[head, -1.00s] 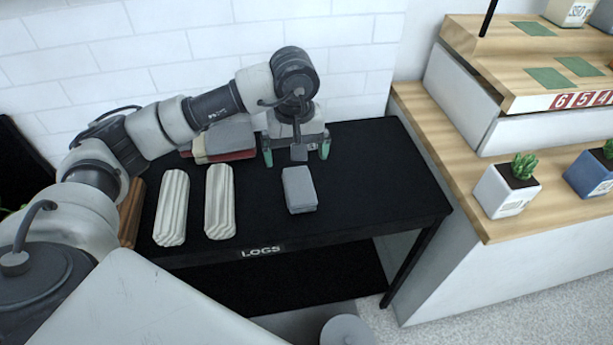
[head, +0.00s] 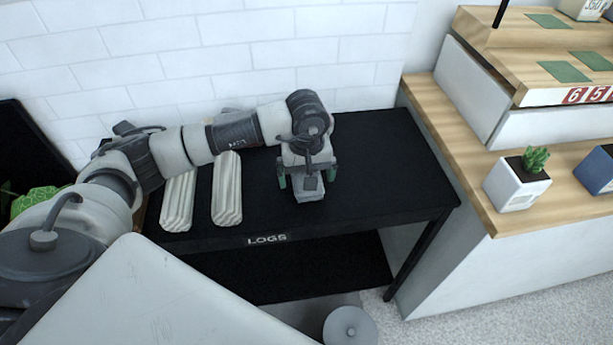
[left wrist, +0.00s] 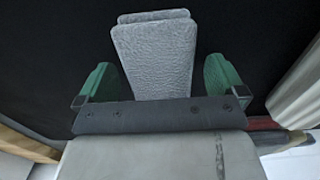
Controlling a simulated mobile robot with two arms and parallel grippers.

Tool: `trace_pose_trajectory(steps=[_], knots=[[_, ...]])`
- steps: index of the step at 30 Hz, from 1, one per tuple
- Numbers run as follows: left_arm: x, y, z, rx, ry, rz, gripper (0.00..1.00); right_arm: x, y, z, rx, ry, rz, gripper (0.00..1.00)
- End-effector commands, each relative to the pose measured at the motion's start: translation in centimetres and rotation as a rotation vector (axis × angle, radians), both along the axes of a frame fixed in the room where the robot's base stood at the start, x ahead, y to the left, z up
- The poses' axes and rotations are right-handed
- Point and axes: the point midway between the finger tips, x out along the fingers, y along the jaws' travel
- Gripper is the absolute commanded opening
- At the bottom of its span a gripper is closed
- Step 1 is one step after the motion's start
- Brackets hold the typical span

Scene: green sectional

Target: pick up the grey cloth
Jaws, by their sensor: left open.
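The grey cloth (head: 309,194) is a folded block lying on the black table (head: 385,180), partly hidden under my left gripper in the head view. In the left wrist view the cloth (left wrist: 155,55) shows between the two green fingers, with its far end reaching past them. My left gripper (head: 308,180) is open above the cloth, one finger on each side, with a gap on both sides in the wrist view (left wrist: 153,82). I cannot tell how high the fingers are over the table. My right gripper is not in view.
Two pale ribbed logs (head: 227,188) (head: 179,201) lie on the table left of the gripper. A white brick wall stands behind. A wooden-topped counter with a potted cactus (head: 517,180) stands to the right. The table's right part is clear.

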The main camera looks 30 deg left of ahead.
Motion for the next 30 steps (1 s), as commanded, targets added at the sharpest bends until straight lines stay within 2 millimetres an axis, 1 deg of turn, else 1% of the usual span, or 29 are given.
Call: trace_pose_trajectory(steps=[1, 9, 11, 12, 19, 23, 26, 29, 30], knots=[[0.0, 0.0, 0.0, 0.000, 0.000, 0.000, 0.99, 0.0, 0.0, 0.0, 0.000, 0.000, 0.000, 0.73], [0.0, 0.0, 0.1, -0.001, -0.001, 0.000, 0.58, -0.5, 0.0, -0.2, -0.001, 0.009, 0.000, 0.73], [0.0, 0.0, 0.1, -0.001, -0.001, 0.000, 0.48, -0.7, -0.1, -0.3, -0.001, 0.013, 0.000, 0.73], [0.0, 0.0, 0.1, -0.001, -0.001, 0.000, 0.46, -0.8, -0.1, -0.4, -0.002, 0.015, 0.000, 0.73], [0.0, 0.0, 0.2, -0.001, -0.001, 0.000, 0.46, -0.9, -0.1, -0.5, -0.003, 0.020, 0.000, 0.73], [0.1, 0.0, 0.9, 0.000, -0.003, -0.001, 0.46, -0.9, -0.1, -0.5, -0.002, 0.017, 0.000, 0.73], [0.1, 0.0, 2.0, -0.002, -0.004, -0.001, 0.46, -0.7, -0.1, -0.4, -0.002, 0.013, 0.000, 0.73], [0.1, 0.0, 3.8, -0.001, -0.005, 0.000, 0.46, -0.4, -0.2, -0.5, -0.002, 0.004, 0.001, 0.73], [0.1, -0.1, 4.7, 0.000, -0.006, -0.002, 0.46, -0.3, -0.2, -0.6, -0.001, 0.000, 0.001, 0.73]])
